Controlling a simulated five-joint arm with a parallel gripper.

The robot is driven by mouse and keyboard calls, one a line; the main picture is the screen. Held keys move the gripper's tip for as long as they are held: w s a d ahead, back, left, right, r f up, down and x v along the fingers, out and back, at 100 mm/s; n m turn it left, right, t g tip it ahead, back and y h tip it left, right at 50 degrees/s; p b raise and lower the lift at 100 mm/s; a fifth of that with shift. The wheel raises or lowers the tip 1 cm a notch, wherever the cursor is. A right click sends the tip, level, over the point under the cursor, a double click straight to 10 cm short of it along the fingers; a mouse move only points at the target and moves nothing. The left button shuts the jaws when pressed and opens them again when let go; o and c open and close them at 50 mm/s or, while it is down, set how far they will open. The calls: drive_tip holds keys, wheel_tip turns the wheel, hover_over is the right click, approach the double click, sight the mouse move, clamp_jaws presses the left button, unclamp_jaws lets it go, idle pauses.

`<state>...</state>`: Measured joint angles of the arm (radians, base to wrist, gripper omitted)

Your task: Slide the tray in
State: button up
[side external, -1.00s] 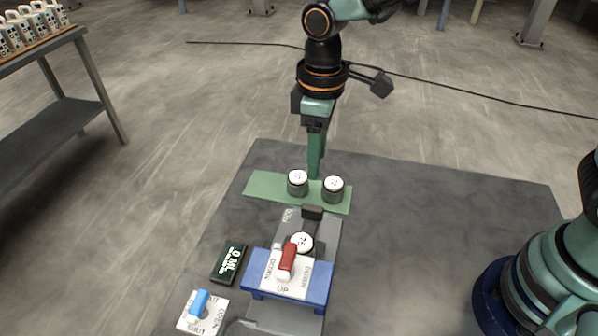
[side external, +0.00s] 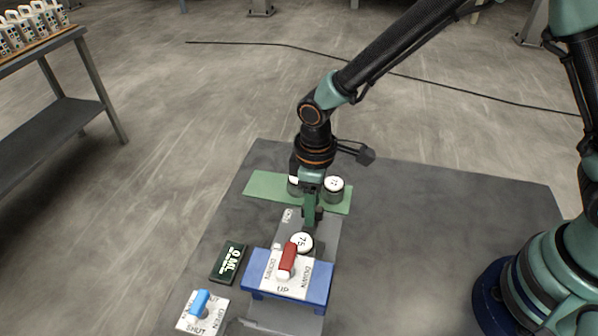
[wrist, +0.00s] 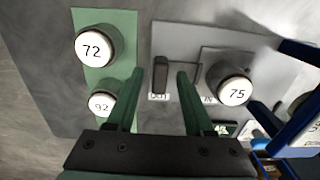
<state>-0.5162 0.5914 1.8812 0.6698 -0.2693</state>
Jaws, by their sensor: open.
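The tray (wrist: 211,66) is a small grey piece lying on a lighter grey plate (wrist: 180,35) marked OUT. It carries a white-topped filter labelled 75 (wrist: 234,91), which also shows in the side view (side external: 301,243). A dark upright handle block (wrist: 160,76) stands at the tray's outer end. My gripper (wrist: 159,72) is open, with its two green fingers on either side of the handle and visible gaps. In the side view my gripper (side external: 309,226) is low over the plate, and its fingers hide part of the handle.
A blue press frame (side external: 259,283) with a red lever (side external: 287,258) stands just beyond the filter 75. Pucks 72 (wrist: 95,45) and 92 (wrist: 102,103) stand on a green strip (wrist: 122,22). A blue lever (side external: 199,302) and a dark sign (side external: 228,263) are at the left.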

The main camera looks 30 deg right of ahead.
clamp_jaws()
idle(1.5)
